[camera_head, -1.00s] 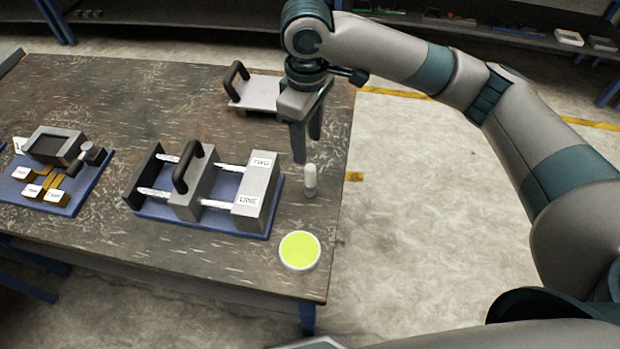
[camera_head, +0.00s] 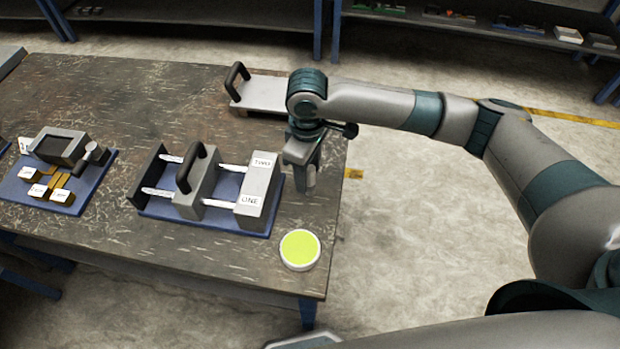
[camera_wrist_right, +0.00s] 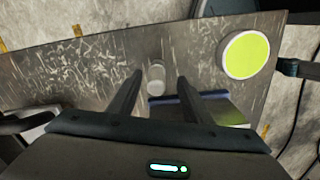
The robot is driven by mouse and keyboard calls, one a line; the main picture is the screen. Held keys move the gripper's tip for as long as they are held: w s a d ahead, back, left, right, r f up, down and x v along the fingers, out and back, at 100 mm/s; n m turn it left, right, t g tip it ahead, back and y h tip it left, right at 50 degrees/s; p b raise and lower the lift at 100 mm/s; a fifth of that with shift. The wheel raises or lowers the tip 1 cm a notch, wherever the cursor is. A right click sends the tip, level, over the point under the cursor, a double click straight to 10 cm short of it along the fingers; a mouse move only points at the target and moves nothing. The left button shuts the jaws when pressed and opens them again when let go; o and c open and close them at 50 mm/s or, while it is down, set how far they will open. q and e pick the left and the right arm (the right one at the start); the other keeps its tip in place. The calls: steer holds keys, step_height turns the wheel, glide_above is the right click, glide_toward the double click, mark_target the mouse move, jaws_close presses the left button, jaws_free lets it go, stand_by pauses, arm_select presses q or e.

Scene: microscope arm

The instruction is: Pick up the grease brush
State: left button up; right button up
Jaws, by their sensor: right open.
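The grease brush (camera_wrist_right: 156,80) appears to be the small pale upright cylinder on the table, seen from above in the right wrist view. It shows between the two fingers of my right gripper (camera_wrist_right: 159,77), with a gap on each side. In the head view my right gripper (camera_head: 306,184) points down over the right side of the table and hides the brush. The right gripper is open and holds nothing. How far the fingertips are above the table is hard to tell. My left gripper is not in view.
A round tub with a yellow-green top (camera_head: 300,249) stands at the table's front right corner. A slide fixture with a black handle (camera_head: 190,167) is left of my gripper. A handled plate (camera_head: 270,94) lies behind, and a blue tray with small labelled blocks (camera_head: 75,198) is farther left.

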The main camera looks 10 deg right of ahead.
mark_target(309, 182)
steer(key=shift+d+f+p, duration=0.15)
steer(key=shift+f+p, duration=0.35)
steer(key=shift+f, duration=0.15)
steer(key=f, duration=0.1)
steer(key=f+p, duration=0.1)
steer(key=f, duration=0.1)
steer(key=shift+w+d, duration=0.1)
steer(key=shift+w, duration=0.1)
steer(key=shift+f, duration=0.45)
jaws_close()
steer(key=shift+r, duration=0.15)
